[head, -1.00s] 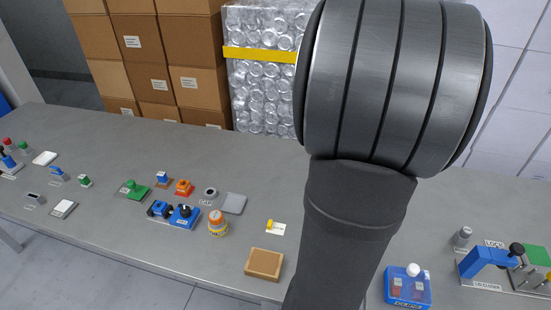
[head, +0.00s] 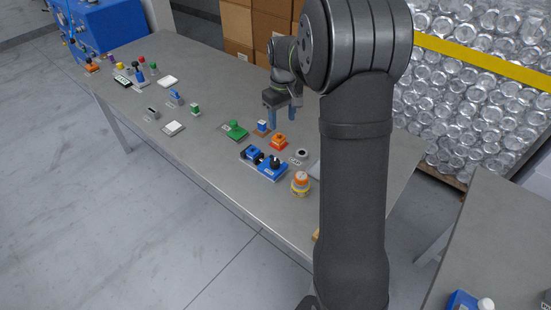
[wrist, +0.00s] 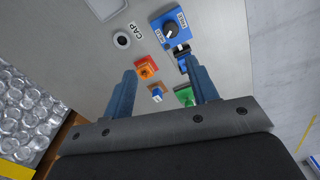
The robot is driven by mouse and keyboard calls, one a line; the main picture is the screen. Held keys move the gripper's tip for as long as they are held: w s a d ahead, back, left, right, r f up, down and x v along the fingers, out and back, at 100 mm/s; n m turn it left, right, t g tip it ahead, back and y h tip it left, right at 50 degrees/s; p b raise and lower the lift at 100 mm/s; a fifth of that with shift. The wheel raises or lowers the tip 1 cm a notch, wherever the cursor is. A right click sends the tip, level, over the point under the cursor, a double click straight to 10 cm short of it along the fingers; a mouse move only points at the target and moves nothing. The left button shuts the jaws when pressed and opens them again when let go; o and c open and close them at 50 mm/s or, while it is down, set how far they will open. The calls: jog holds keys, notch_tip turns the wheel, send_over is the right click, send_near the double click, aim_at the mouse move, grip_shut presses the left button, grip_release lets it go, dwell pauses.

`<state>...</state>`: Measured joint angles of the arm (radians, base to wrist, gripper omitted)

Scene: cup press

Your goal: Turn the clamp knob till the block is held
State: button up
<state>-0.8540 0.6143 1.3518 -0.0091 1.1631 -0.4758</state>
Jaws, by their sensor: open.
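A blue clamp (head: 264,162) sits on the grey table, with a black knob (head: 273,162) on its right part. A small blue block-like piece (head: 253,153) is at its left end; I cannot tell whether it is held. The knob also shows in the wrist view (wrist: 172,30), on a blue plate with white labels. My gripper (head: 284,116) hangs above the table behind the clamp, fingers pointing down. It is open and empty. In the wrist view its two blue fingers (wrist: 160,70) are spread apart, and the knob is beyond their tips, not touched.
Near the clamp are an orange piece (head: 278,142), a green piece (head: 236,130), a grey ring marked CAP (head: 301,154) and an orange-and-yellow jar (head: 300,182). Several small fixtures stand farther left. The table's front edge runs close to the clamp. My arm hides the table's right part.

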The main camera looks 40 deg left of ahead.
aim_at(275, 161)
jog(key=shift+n, duration=0.3)
jog(key=f, duration=0.6)
jog(key=s+a+f, duration=0.1)
jog(key=f, duration=1.1)
jog(key=shift+s+a, duration=0.25)
jog(key=shift+s, duration=0.05)
jog(key=c, duration=1)
